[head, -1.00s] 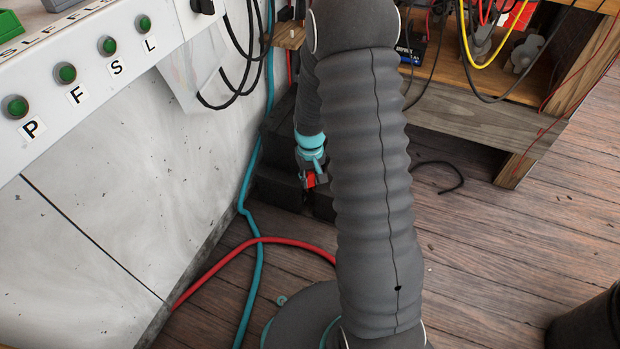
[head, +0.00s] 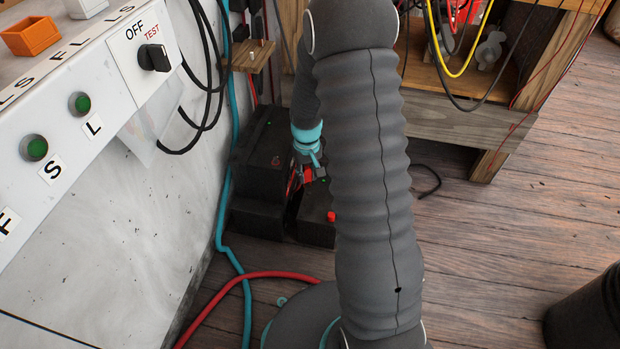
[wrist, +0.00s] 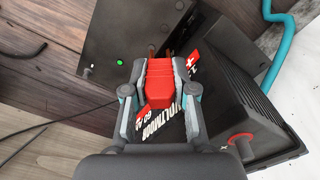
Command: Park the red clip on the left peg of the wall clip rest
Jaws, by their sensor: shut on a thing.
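The red clip (wrist: 158,85) is between the two fingers of my gripper (wrist: 158,97) in the wrist view, its copper-coloured jaws pointing away from me. My gripper is shut on it, above and beside a black battery (wrist: 226,95) with a red-ringed terminal. In the head view my gripper (head: 307,164) hangs low near the dark batteries, partly hidden by my arm, and only a bit of red shows at it. The wall clip rest looks to be the small wooden ledge (head: 249,57) with upright pegs, on the wall above and left of my gripper.
A test bench panel (head: 70,110) with green buttons and a black switch (head: 154,58) stands at left. Black cables and a teal hose (head: 224,190) run beside the ledge. A wooden workbench (head: 455,125) is at the right. Floor (head: 480,260) is open at right.

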